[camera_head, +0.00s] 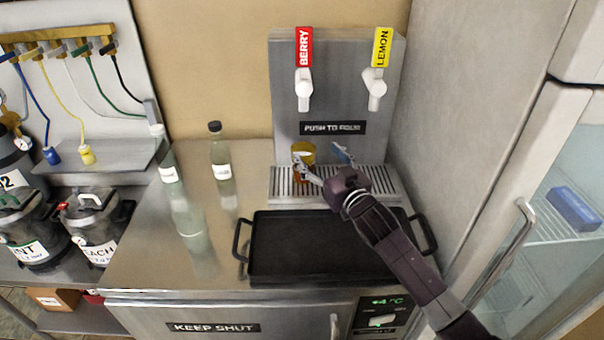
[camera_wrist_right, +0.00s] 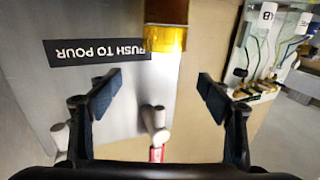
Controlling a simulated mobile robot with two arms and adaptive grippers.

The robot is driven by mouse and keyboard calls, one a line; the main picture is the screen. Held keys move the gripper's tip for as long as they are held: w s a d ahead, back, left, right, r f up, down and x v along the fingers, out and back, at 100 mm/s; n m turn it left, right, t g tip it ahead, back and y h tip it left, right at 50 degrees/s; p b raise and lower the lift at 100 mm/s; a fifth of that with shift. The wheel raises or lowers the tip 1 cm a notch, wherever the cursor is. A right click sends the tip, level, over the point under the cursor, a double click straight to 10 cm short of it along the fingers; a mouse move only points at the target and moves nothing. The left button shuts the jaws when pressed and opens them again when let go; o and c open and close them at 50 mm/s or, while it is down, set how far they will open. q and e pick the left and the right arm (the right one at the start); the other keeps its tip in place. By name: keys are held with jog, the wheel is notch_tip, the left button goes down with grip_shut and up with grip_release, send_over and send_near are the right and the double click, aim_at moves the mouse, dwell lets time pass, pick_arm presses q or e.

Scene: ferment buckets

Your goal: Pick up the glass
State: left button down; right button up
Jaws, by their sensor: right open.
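The glass (camera_head: 304,152) looks amber, with a yellow band at its top. It stands on the drip grate below the berry tap, partly hidden by my right gripper. My right gripper (camera_head: 321,163) is open, close to the glass. In the right wrist view the glass (camera_wrist_right: 166,39) shows at the top edge, above the open fingertips (camera_wrist_right: 160,88), and neither finger visibly touches it. Its far end is cut off by the frame. My left gripper is not in view.
The tap panel (camera_head: 286,120) rises behind the drip grate (camera_head: 283,184). A black tray (camera_head: 300,245) lies in front. Clear bottles (camera_head: 221,160) stand on the counter to the left. A fridge (camera_head: 480,120) closes off the right side. The counter between bottles and tray is clear.

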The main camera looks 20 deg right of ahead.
aim_at(310, 155)
jog(key=f, duration=0.1)
jog(key=f+b, duration=0.1)
jog(key=f, duration=0.1)
jog(key=shift+w+b, duration=0.25)
jog(key=shift+b, duration=0.15)
jog(key=shift+f, duration=0.25)
jog(key=shift+w+r, duration=0.2)
jog(key=shift+w, duration=0.35)
jog(key=shift+w+a, duration=0.2)
jog(key=shift+w, duration=0.45)
jog(key=shift+w+a, duration=0.1)
jog(key=shift+w, duration=0.45)
jog(key=w, duration=0.1)
jog(key=w+p, duration=0.1)
jog(key=w, duration=0.1)
jog(key=shift+a, duration=0.3)
jog(key=shift+w+a, duration=0.1)
jog(key=shift+w, duration=0.5)
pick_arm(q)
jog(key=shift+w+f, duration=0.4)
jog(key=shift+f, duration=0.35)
